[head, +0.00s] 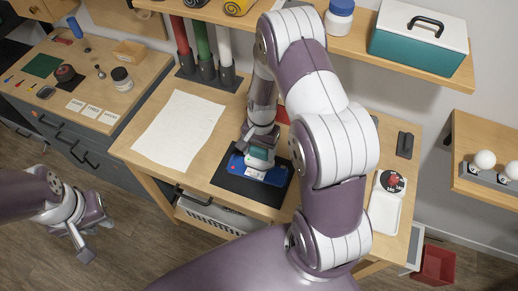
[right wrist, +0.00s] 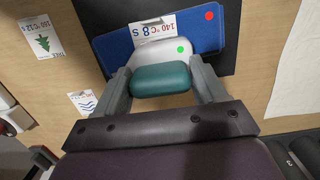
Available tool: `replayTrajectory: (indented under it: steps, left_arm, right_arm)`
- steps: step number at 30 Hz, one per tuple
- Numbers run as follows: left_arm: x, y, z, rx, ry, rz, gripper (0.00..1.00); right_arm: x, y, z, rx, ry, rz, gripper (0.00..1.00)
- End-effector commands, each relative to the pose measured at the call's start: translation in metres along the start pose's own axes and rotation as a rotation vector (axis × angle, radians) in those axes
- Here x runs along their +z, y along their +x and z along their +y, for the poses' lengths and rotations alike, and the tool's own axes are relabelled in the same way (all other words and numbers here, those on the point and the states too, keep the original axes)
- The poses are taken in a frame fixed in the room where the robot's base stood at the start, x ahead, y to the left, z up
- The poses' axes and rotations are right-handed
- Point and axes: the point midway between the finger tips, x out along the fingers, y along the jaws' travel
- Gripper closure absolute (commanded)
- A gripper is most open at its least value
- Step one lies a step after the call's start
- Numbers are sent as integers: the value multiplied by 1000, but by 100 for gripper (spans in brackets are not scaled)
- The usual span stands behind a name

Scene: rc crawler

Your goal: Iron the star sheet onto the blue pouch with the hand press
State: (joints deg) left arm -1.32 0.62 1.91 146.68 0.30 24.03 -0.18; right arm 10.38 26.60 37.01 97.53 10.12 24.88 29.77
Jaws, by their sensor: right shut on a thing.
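The blue pouch (head: 237,166) lies on a black mat (head: 232,184) on the wooden table; it also shows in the right wrist view (right wrist: 118,46). The hand press (right wrist: 170,50) has a white body, a green dot and a teal handle (right wrist: 161,78). My right gripper (right wrist: 165,85) is shut on the handle, and the press is over the pouch. Whether its sole touches is hidden. A white sheet marked "140°C 8 s" (right wrist: 153,28) lies on the pouch, partly covered by the press; its motif is hidden. My left gripper (head: 92,240) is open and empty, above the floor.
A tree sheet (right wrist: 42,38) and a wave-marked sheet (right wrist: 84,101) lie beside the mat. A white cloth (head: 180,130) covers the table's left part. A white tray (head: 384,213) stands at the right. Shelves hang behind; a side counter (head: 60,100) stands left.

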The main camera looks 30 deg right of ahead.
Motion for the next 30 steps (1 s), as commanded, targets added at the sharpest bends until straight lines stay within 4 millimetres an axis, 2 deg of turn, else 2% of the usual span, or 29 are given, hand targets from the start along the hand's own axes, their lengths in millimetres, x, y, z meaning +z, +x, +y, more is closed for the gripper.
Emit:
replayTrajectory:
  steps: [3, 15, 30]
  left_arm:
    - [-2, -19, 0, 0, 0, 0, 73]
    - [-8, -67, 0, 0, 0, 0, 73]
    - [-8, -68, 0, 0, 0, 0, 73]
  right_arm:
    - [2, -21, -1, -2, 0, 3, 60]
    - [8, -76, -1, -3, 0, 3, 60]
    - [8, -77, -1, -3, 0, 4, 60]
